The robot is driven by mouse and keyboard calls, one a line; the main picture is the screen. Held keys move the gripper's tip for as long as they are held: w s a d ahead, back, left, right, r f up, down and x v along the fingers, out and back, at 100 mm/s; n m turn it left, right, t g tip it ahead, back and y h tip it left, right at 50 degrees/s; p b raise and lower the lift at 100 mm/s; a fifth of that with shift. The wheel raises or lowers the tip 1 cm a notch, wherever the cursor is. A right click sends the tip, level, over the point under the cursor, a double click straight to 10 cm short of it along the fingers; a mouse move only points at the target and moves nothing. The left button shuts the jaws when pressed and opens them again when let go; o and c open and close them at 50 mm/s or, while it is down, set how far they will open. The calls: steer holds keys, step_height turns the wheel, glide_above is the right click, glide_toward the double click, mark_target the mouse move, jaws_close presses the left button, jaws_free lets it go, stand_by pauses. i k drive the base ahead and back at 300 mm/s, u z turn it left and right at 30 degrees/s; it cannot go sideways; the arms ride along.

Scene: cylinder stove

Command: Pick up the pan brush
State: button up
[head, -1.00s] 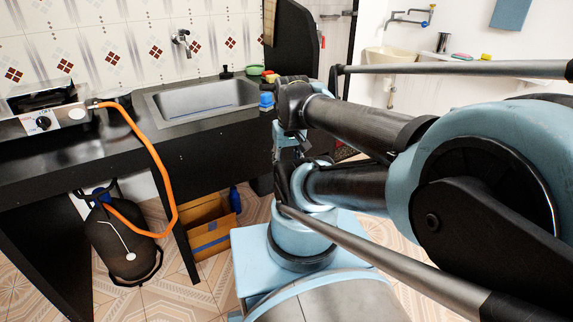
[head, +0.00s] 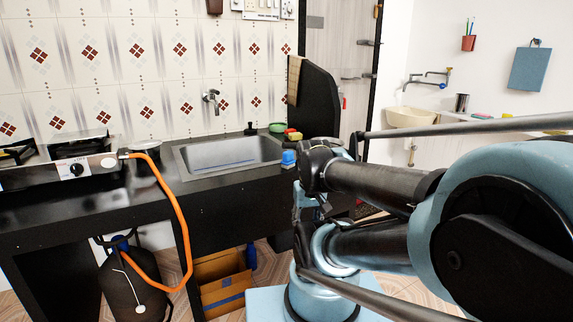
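I cannot pick out the pan brush for certain. A small black upright item (head: 249,129) stands at the back rim of the sink and may be its handle, but it is too small to tell. The grey metal sink (head: 228,155) is set in the black counter, left of my arm. My arm is folded across the right half of the head view. Its dark joints lie just right of the counter's right end. I cannot make out my gripper or its fingers.
A green bowl (head: 277,127), a yellow and red sponge (head: 293,134) and a blue item (head: 288,158) lie right of the sink. A stove (head: 75,165) with an orange hose (head: 181,225) stands left. A black partition (head: 318,100) rises at the counter's right end.

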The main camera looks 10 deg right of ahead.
mark_target(288, 162)
steer(key=u, duration=1.45)
steer(key=k, duration=1.2)
steer(key=z, duration=1.45)
steer(key=i, duration=1)
steer(key=u, duration=0.05)
